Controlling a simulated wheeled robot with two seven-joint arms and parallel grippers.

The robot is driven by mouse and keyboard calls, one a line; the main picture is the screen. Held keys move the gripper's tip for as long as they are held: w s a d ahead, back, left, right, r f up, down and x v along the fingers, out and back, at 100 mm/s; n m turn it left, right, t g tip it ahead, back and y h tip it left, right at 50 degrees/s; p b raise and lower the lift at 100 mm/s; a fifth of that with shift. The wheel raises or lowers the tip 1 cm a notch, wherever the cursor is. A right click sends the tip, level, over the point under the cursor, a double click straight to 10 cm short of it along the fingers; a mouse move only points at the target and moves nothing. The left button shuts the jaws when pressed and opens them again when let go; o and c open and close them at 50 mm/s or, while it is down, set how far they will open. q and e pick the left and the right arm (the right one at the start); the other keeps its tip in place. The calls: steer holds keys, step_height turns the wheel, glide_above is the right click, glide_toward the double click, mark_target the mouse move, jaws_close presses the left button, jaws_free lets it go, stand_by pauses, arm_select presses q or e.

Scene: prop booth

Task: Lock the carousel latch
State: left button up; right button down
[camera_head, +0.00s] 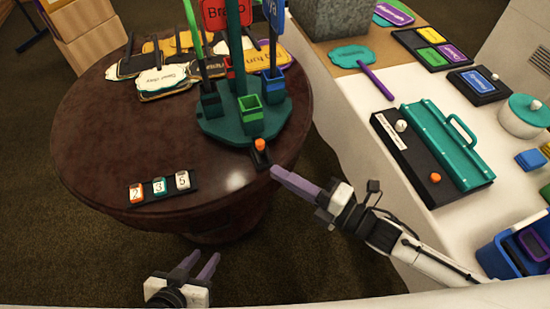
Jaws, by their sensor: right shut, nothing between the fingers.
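The carousel (222,127) is a teal base on the round dark table, with coloured cups, a green post and upright signs. The latch (260,153) is a small black block with an orange knob at the carousel's front edge. My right gripper (275,170) has its purple fingers shut and empty. Its tips are just right of and below the latch in the picture; I cannot tell whether they touch it. My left gripper (204,259) is open and empty, low in front of the table, well away from the latch.
A number strip (160,189) reading 2, 3, 5 lies near the round table's front edge. Sign boards (163,82) are piled at the back left. A white table (352,91) at right holds a teal-lidded box (440,140), a jar (524,116) and a blue bin (507,258).

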steer(key=p+v, duration=0.1)
steer(key=v, duration=0.6)
steer(key=shift+d, duration=0.1)
